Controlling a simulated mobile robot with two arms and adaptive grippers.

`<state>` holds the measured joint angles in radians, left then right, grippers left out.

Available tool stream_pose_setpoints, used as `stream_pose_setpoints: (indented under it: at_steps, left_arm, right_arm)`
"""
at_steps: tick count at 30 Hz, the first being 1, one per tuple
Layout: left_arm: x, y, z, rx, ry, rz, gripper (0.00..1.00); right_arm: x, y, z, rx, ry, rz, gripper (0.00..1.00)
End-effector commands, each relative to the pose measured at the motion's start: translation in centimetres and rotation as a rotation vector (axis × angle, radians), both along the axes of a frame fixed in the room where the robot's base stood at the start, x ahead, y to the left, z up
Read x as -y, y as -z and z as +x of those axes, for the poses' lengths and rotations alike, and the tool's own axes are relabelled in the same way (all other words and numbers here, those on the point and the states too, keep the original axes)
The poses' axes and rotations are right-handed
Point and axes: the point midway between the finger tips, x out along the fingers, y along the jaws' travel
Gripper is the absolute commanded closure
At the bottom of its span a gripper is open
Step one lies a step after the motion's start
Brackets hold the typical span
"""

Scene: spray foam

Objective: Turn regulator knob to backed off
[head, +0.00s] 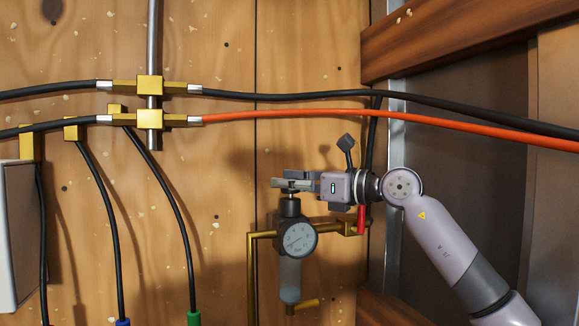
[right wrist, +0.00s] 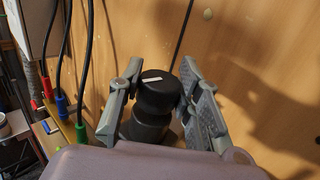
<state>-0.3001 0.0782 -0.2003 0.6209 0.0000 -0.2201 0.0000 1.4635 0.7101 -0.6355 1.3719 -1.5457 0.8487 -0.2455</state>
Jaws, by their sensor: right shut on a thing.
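The regulator hangs on the wooden wall in the head view, with a round dial gauge (head: 299,238) and a clear bowl (head: 290,279) below it. Its black knob (head: 290,205) is on top. In the right wrist view the knob (right wrist: 156,91) shows a white mark (right wrist: 151,79) on its top face. My right gripper (head: 288,184) reaches in from the right at the knob's top. In the right wrist view its two fingers (right wrist: 153,98) are shut on the knob, one on each side. My left gripper is not in view.
Brass pipe (head: 250,280) runs beside and behind the regulator. A red lever handle (head: 361,218) is close under my right wrist. Black hoses (head: 300,96) and an orange hose (head: 300,115) cross above. A white box (head: 15,235) is at the left edge.

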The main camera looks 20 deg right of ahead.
Motion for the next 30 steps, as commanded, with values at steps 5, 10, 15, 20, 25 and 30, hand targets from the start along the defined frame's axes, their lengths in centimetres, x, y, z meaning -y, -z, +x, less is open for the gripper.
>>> stream_pose_setpoints:
  at_steps: [5,10,15,20,25,30]
  left_arm:
    - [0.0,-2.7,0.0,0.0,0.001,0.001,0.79]
    - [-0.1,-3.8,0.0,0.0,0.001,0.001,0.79]
    - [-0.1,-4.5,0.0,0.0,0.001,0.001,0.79]
    - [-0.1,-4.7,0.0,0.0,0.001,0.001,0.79]
    - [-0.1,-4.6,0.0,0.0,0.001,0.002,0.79]
    - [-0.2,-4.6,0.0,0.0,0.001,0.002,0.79]
  right_arm:
    - [0.2,-0.8,0.1,0.001,-0.121,0.007,0.96]
    - [0.2,-0.6,0.1,0.002,-0.207,0.006,0.96]
    - [0.1,-0.5,0.0,0.006,-0.258,0.002,0.96]
    - [0.1,-0.4,0.0,0.006,-0.28,0.002,0.96]
    - [0.1,-0.3,-0.1,0.006,-0.284,0.002,0.96]
    - [0.1,-0.3,-0.1,0.006,-0.284,0.002,0.96]
